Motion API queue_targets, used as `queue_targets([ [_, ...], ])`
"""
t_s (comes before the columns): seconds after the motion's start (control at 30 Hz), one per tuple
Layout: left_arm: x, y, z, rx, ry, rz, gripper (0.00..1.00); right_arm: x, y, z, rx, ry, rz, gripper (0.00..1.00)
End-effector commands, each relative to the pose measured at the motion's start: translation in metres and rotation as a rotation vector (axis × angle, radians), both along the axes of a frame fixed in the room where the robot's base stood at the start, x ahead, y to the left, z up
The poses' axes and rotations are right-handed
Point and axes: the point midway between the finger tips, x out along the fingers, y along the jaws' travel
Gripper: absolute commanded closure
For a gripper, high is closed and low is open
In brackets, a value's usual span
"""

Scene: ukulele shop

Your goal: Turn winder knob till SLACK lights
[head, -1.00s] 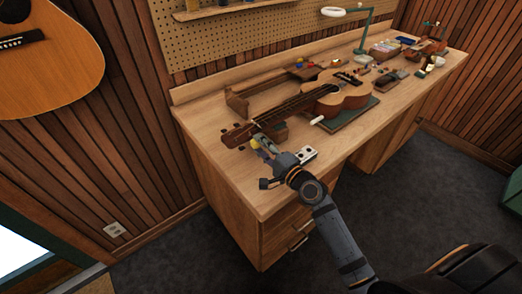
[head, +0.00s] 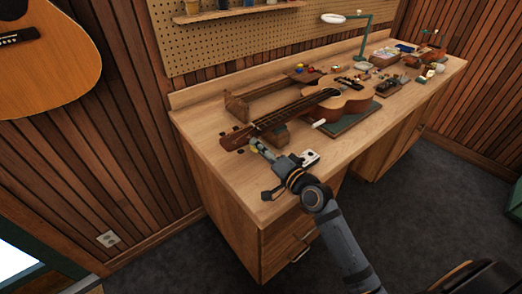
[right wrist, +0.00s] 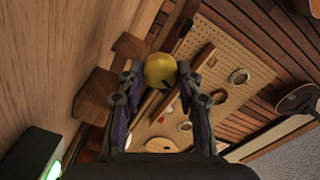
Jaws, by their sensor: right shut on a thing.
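The yellow winder knob (right wrist: 160,71) sits between the fingertips of my right gripper (right wrist: 160,76) in the right wrist view, a finger on each side. My right gripper is shut on it. In the head view, the right gripper (head: 256,146) is low over the bench, just in front of the ukulele's headstock (head: 235,138); the knob is mostly hidden there. The ukulele (head: 335,104) lies along the bench. A small pale box (head: 310,158) stands to the right of the gripper. In the right wrist view, a green light (right wrist: 53,171) glows on a dark box. I cannot read its label. My left gripper is not in view.
The wooden bench top (head: 205,125) is clear left of the headstock. A wooden rack (head: 237,106) stands behind the neck. A green lamp (head: 366,38) and small tools stand farther right. A guitar (head: 48,55) hangs on the left wall.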

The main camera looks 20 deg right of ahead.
Motion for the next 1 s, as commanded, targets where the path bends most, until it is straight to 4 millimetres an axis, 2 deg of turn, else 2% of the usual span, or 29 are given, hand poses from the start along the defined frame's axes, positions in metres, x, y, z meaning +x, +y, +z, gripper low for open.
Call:
queue_targets([
  [0.37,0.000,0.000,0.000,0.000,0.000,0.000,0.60,0.000,0.000,-0.003,-0.006,0.005,0.002,0.96],
  [0.4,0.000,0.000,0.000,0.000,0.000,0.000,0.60,0.000,0.000,-0.003,-0.005,0.005,0.002,0.64],
  [0.47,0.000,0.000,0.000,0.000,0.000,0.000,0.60,0.000,0.000,-0.003,-0.005,0.005,0.001,0.55],
  [0.77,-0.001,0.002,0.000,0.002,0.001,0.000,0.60,-0.001,0.000,-0.001,-0.005,0.002,0.000,0.55],
  [0.87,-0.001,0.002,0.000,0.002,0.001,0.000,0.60,-0.011,-0.005,-0.003,-0.010,0.003,0.000,0.55],
  [1.0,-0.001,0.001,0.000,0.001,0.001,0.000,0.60,-0.038,-0.014,-0.004,-0.015,0.006,0.002,0.55],
])
